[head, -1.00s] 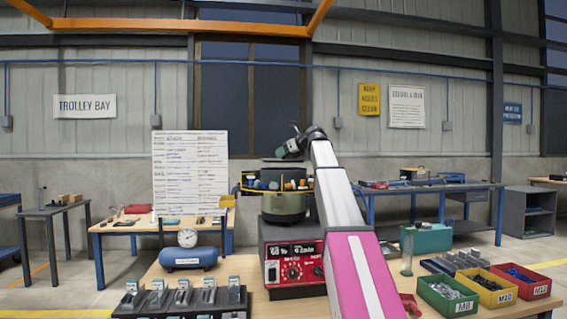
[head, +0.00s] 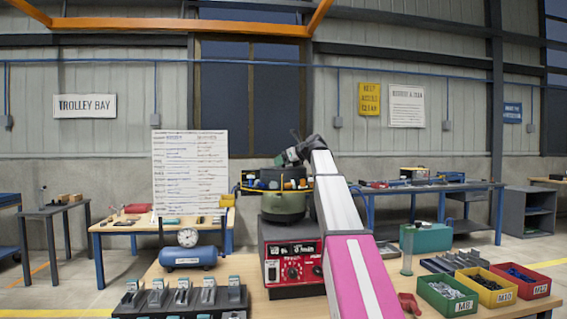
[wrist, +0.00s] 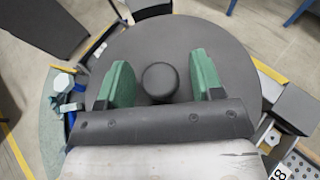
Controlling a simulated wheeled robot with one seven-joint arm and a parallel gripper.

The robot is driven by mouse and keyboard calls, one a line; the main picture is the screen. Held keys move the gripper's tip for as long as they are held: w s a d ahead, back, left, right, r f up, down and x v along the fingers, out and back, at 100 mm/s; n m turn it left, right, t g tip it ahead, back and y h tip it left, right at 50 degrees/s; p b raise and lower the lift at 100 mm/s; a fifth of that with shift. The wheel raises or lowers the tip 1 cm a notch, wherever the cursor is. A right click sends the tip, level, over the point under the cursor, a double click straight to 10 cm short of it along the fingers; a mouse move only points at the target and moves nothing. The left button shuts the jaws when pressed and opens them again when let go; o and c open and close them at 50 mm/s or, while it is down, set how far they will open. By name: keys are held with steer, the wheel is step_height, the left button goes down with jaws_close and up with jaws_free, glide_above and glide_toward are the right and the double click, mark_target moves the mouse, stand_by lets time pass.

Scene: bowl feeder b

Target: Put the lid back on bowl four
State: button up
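The lid (wrist: 225,60) is a dark grey disc with a round black knob (wrist: 159,82), seen from above in the wrist view. The green fingers of my gripper (wrist: 163,75) stand on either side of the knob, with a gap at each side, so the gripper is open around it. In the head view my gripper (head: 289,156) is at the top of the bowl feeder, above the olive-green bowl body (head: 284,205). The lid hides the bowl's inside. I cannot tell whether it sits flush on the rim.
The red control box (head: 292,268) stands under the feeder on the wooden bench. Green, yellow and red bins (head: 447,299) of fasteners are at the right. A blue tank (head: 188,257) with a gauge and a row of grey-topped fixtures (head: 182,300) are at the left.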

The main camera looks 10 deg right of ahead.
steer(key=shift+r, duration=0.15)
steer(key=v, duration=1.2)
